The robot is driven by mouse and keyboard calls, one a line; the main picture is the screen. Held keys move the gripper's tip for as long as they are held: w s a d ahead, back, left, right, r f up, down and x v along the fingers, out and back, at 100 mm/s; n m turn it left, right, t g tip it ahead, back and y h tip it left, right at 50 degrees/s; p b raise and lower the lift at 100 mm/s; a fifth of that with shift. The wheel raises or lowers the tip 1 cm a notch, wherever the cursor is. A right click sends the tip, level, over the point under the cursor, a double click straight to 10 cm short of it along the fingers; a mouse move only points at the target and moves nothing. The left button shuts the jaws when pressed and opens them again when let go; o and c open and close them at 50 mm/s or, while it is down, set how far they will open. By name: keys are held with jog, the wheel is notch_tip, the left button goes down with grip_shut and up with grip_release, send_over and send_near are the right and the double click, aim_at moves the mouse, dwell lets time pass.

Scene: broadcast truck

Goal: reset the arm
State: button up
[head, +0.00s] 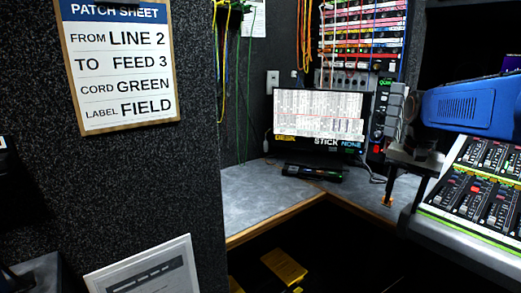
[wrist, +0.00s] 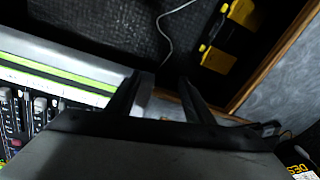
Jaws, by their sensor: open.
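My gripper (wrist: 164,82) shows in the wrist view with its two dark fingers apart and nothing between them. It is above the edge of the mixing console and the dark floor.
A mixing console (head: 487,190) is at the right. A grey desk (head: 255,190) with a wooden edge holds a monitor (head: 318,118) below a patch panel (head: 360,40). A patch sheet (head: 118,65) hangs at left. A yellow-black case (wrist: 225,45) lies low down.

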jog(key=s+a+f+n+t, duration=0.1)
jog(key=s+a+f+n, duration=0.1)
jog(key=s, duration=0.5)
jog(key=s+a+f+n+t, duration=0.1)
jog(key=s+a+f+n, duration=0.2)
jog(key=s, duration=0.5)
jog(key=s+a+f+n+t, duration=0.1)
jog(key=s+a+f+n, duration=0.1)
jog(key=s+a+f, duration=0.3)
jog(key=shift+s+f+n+t, duration=0.4)
jog(key=shift+s+f, duration=0.25)
jog(key=shift+s, duration=0.6)
